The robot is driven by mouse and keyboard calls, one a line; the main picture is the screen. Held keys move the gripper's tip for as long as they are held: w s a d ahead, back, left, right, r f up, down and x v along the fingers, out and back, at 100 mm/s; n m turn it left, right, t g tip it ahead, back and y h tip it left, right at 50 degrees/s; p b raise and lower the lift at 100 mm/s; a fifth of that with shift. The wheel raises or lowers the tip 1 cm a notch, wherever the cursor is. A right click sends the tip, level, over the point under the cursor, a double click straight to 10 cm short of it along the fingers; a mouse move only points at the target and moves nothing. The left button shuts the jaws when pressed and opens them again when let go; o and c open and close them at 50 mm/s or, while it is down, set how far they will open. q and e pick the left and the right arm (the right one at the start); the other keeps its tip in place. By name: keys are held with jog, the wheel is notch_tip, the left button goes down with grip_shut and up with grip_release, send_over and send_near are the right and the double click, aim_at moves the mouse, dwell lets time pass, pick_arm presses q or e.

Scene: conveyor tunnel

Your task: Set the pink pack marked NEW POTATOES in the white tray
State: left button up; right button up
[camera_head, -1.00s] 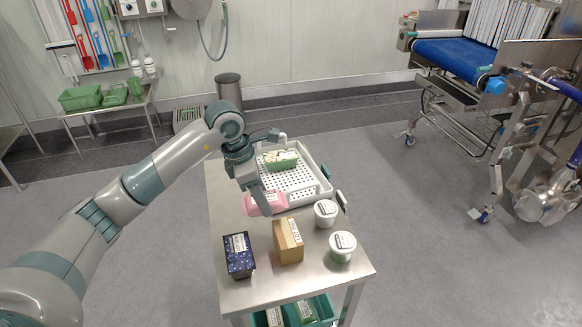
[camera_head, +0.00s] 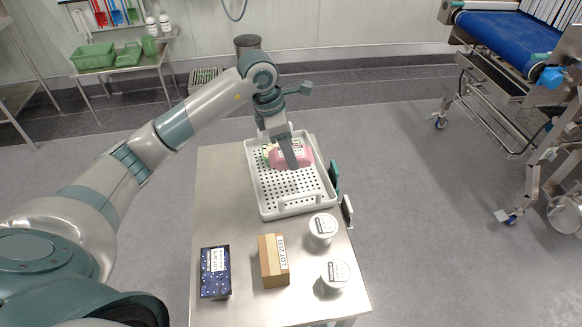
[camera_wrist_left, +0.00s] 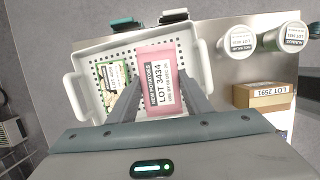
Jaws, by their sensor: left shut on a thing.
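The pink pack (camera_head: 305,156) marked NEW POTATOES is held by my left gripper (camera_head: 291,160) over the far part of the white tray (camera_head: 262,199). In the left wrist view the pink pack (camera_wrist_left: 157,80) lies between the two fingers, its label LOT 3434 facing the camera. The wrist view also shows the white tray (camera_wrist_left: 84,121) around and below it. I cannot tell whether the pack touches the tray floor. A green pack (camera_wrist_left: 112,82) lies in the tray beside the pink one, mostly hidden in the head view. My right gripper is not in view.
On the steel table (camera_head: 217,190), a dark blue box (camera_head: 214,283), a brown box (camera_head: 270,270) and two white-lidded tubs (camera_head: 322,228) (camera_head: 335,275) stand at the near end. The tray's near half is bare.

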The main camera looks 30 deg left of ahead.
pick_arm(q)
jog(key=shift+f+p, duration=0.3)
jog(key=shift+f, duration=0.15)
jog(key=p, duration=0.2)
send_near(294, 187)
jog(key=shift+w+d+f, duration=0.4)
jog(key=shift+d, duration=0.1)
jog(key=shift+f, duration=0.3)
jog(key=shift+f, duration=0.3)
jog(key=shift+f+p, duration=0.65)
jog(key=shift+f, duration=0.9)
